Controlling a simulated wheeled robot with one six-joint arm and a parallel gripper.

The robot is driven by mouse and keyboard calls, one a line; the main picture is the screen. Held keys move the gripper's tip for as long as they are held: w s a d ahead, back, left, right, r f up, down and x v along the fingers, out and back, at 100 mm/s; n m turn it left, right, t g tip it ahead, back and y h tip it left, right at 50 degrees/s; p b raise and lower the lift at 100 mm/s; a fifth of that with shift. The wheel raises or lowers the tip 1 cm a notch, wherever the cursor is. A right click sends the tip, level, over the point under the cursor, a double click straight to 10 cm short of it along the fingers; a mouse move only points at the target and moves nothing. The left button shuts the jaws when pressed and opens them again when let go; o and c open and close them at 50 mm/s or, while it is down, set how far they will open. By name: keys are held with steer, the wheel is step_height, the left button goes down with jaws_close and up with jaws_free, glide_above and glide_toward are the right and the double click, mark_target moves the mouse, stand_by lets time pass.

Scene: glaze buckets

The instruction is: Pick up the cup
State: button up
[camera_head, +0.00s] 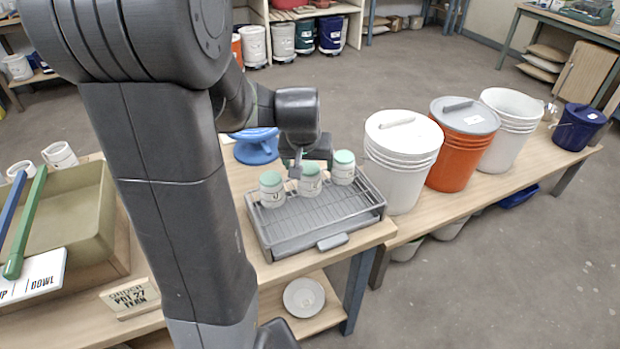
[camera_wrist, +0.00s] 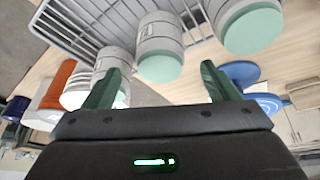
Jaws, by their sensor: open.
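Three pale cups with mint-green tops stand in a row on a grey wire rack (camera_head: 345,213): a left cup (camera_head: 272,190), a middle cup (camera_head: 309,182) and a right cup (camera_head: 343,168). My gripper (camera_head: 297,168) is over the row, close to the left and middle cups, partly hiding the middle one. In the wrist view my gripper (camera_wrist: 160,85) is open and empty, its two dark green fingers apart. One cup (camera_wrist: 160,48) shows between and beyond the fingertips. Another cup (camera_wrist: 112,62) is partly hidden by the left finger; a third (camera_wrist: 248,25) is at upper right. I cannot tell whether any finger touches a cup.
A white lidded bucket (camera_head: 402,165) stands right of the rack, then an orange bucket (camera_head: 462,145), another white bucket (camera_head: 512,125) and a dark blue pot (camera_head: 577,128). A blue object (camera_head: 257,147) lies behind the rack. An olive tray (camera_head: 85,215) is at left.

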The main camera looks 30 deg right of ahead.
mark_target(309, 169)
steer(key=shift+x, duration=2.5)
steer(key=shift+a, duration=0.1)
steer(key=shift+c, duration=0.4)
steer(key=c, duration=1.1)
